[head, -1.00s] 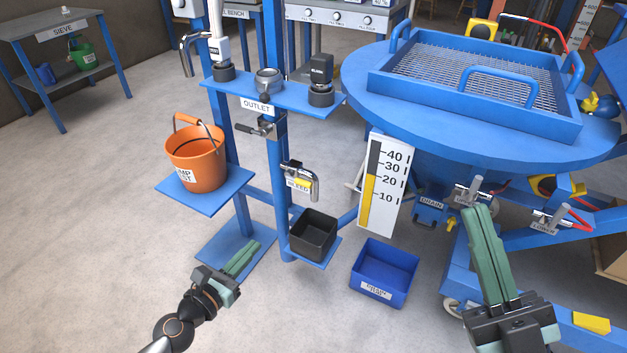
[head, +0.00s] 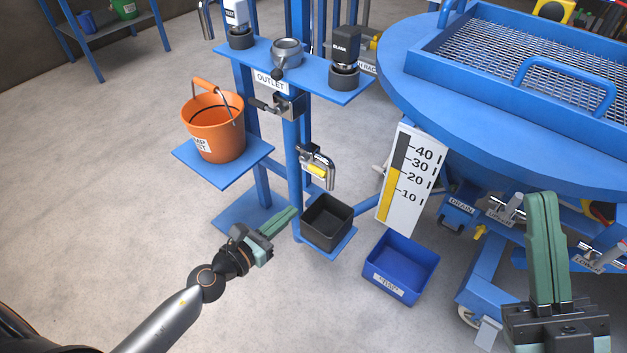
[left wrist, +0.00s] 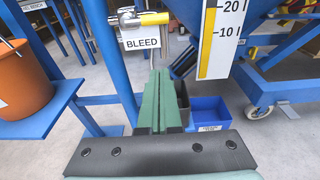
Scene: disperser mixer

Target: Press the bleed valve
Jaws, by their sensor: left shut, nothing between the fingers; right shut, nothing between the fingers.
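The bleed valve (head: 318,166) is a chrome bent spout with a yellow part, on the blue post under the outlet shelf. In the left wrist view the bleed valve (left wrist: 142,18) shows its yellow part, with a BLEED label (left wrist: 140,38) below it. My left gripper (head: 294,212) is shut and empty, below and left of the valve, beside the black bin, apart from the valve. In the left wrist view its fingers (left wrist: 160,80) point towards the space under the label. My right gripper (head: 541,198) is shut and empty, in front of the large blue hopper.
A black bin (head: 327,222) stands on a low plate under the valve. An orange bucket (head: 214,128) stands on a blue plate at left. A blue bin (head: 401,268) is on the floor, near a level gauge (head: 408,180). Open floor lies at left.

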